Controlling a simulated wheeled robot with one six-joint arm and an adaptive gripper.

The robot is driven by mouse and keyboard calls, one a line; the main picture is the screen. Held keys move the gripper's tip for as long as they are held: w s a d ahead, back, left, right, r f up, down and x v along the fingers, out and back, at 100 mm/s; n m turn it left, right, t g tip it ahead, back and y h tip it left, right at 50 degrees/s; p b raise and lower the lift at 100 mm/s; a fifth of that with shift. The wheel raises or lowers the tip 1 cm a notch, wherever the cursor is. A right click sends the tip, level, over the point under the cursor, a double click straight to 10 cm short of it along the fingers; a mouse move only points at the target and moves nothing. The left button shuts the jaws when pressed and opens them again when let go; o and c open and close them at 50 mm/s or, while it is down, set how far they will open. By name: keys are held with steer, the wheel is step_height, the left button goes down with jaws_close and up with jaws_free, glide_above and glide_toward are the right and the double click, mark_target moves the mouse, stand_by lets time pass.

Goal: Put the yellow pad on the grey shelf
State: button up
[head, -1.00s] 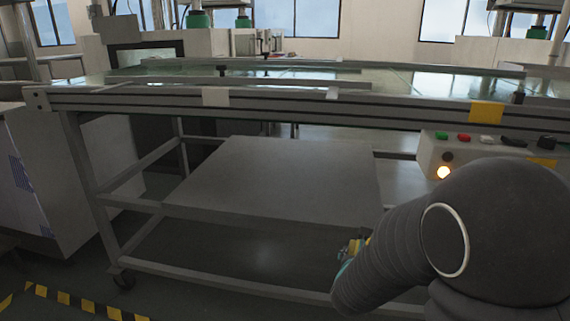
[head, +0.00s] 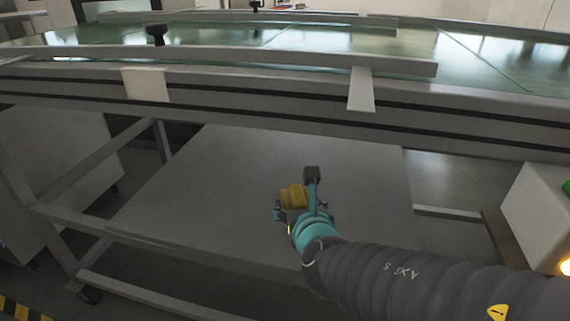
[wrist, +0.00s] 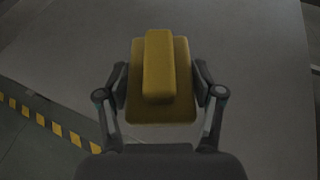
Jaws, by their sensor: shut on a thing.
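The yellow pad (wrist: 160,68) is a flat block with a raised bar on top, and it fills the middle of the wrist view. It also shows in the head view (head: 292,196). My gripper (head: 300,198) is shut on the pad, with one finger on each side of it in the wrist view (wrist: 160,88). The grey shelf (head: 190,190) is the flat board under the table. The pad appears over the shelf in both views. I cannot tell whether it touches the surface.
The glass-topped table (head: 300,98) spans above the shelf, its front rail close over the shelf's back part. A white control box (head: 535,205) is at the right. Yellow-black floor tape (wrist: 50,127) runs at the lower left. Most of the shelf is bare.

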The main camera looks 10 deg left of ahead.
steer(key=b, duration=0.1)
glide_above(260, 225)
step_height(260, 225, down, 7)
steer(key=shift+d, duration=0.1)
steer(key=shift+f+b, duration=0.65)
steer(key=shift+f, duration=1.3)
steer(key=shift+f, duration=0.15)
steer(key=o, duration=1.1)
steer(key=shift+o, duration=0.2)
